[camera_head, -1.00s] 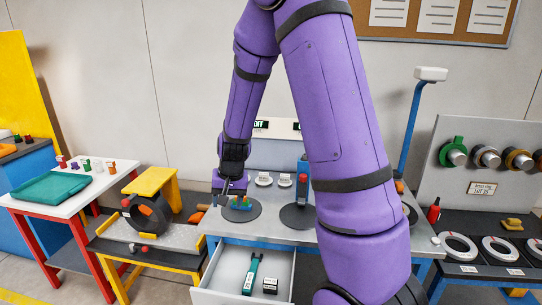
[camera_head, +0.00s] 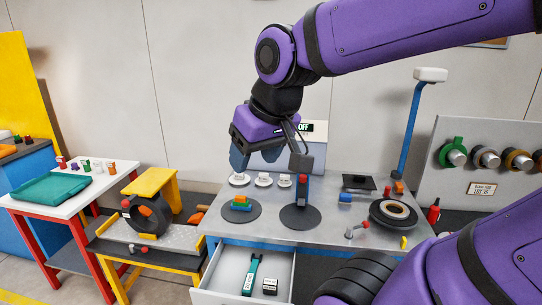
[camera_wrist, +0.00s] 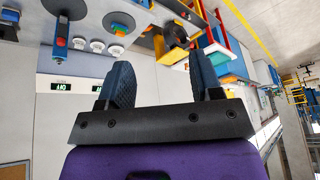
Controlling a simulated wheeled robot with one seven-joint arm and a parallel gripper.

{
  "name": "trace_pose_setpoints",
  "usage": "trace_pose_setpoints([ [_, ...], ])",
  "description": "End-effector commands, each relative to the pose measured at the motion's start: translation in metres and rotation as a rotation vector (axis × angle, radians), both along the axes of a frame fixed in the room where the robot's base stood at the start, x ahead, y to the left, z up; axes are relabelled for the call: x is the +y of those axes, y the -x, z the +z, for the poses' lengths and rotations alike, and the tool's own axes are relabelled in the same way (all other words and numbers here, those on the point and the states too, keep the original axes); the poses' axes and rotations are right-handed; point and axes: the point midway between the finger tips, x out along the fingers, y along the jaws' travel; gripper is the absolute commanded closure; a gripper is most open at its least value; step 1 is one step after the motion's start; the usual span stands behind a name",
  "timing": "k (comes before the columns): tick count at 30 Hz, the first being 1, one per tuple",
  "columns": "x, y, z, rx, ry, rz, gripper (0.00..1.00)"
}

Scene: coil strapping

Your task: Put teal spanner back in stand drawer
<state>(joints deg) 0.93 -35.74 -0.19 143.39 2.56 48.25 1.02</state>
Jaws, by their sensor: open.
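The teal spanner (camera_head: 254,272) lies in the open stand drawer (camera_head: 228,268), along its length near the middle, beside a small black-and-white box. The drawer is pulled out below the front of the grey stand top. My gripper (camera_head: 262,158) is raised above the back of the stand, well away from the drawer. Its two dark fingers are apart, with nothing between them, in the wrist view (camera_wrist: 160,85). The spanner cannot be made out in the wrist view.
The stand top (camera_head: 262,229) carries a dark disc with coloured blocks (camera_head: 240,204), a blue post (camera_head: 302,188) and a coil on a round plate (camera_head: 393,212). A yellow-framed bench (camera_head: 150,235) stands left. A rack with coils (camera_head: 485,160) stands right.

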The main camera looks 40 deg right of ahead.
Motion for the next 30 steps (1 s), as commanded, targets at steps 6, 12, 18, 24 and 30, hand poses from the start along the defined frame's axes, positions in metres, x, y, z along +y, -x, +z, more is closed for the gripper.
trace_pose_setpoints([
  [6, 0.001, 0.035, 0.01, -0.037, 0.041, 0.04, 0.41],
  [12, 0.0, 0.042, 0.01, -0.041, 0.052, 0.048, 0.41],
  [18, 0.0, 0.041, 0.01, -0.04, 0.05, 0.047, 0.41],
  [24, 0.0, 0.041, 0.011, -0.04, 0.05, 0.047, 0.41],
  [30, 0.0, 0.041, 0.01, -0.04, 0.05, 0.047, 0.41],
])
